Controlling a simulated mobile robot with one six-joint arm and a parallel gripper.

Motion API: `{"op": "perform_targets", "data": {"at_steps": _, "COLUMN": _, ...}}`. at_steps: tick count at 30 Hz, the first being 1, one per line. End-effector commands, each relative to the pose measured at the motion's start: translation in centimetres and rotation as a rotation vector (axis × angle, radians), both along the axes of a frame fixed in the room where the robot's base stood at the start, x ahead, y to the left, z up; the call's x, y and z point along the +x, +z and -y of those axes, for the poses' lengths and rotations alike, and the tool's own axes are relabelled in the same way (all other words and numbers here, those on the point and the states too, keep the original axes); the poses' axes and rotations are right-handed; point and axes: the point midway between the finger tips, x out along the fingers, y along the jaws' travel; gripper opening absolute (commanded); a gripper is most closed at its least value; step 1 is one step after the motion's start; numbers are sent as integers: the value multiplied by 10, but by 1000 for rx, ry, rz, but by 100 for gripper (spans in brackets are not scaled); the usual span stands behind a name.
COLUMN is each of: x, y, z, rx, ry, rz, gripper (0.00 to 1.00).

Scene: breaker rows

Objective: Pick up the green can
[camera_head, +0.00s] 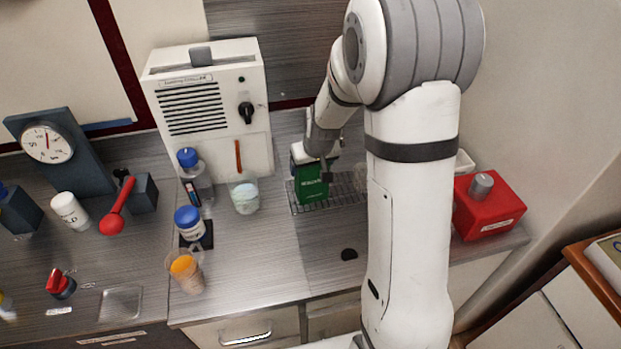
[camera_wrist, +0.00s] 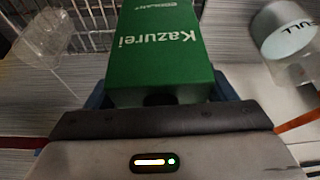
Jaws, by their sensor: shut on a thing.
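The green thing (camera_head: 312,186) is box-shaped rather than a round can, with white lettering. It is at the wire rack (camera_head: 343,191) on the counter; I cannot tell whether it touches the rack. In the wrist view the green box (camera_wrist: 160,45) fills the space between my fingers and shows the word "Kazurei". My gripper (camera_head: 316,172) comes down from above and is shut on it. The gripper also shows in the wrist view (camera_wrist: 160,98), where the fingers are partly hidden by the box.
A beaker (camera_head: 244,194) and a blue-capped bottle (camera_head: 195,178) stand left of the rack. A white vented unit (camera_head: 205,105) is behind. A red box (camera_head: 487,207) stands right of my arm. The counter in front of the rack is mostly clear.

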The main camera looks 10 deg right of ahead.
Motion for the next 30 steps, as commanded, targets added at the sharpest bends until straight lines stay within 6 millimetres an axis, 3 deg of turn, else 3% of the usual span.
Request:
{"op": "perform_targets", "data": {"at_steps": 9, "x": 0, "y": 0, "z": 0, "rx": 0, "ry": 1, "rz": 0, "gripper": 28}}
{"op": "perform_targets", "data": {"at_steps": 17, "x": 1, "y": 4, "z": -1, "rx": 0, "ry": 1, "rz": 5, "gripper": 28}}
{"op": "perform_targets", "data": {"at_steps": 20, "x": 2, "y": 13, "z": -1, "rx": 0, "ry": 2, "rz": 7, "gripper": 28}}
{"op": "perform_targets", "data": {"at_steps": 30, "x": 2, "y": 74, "z": -1, "rx": 0, "ry": 2, "rz": 9, "gripper": 28}}
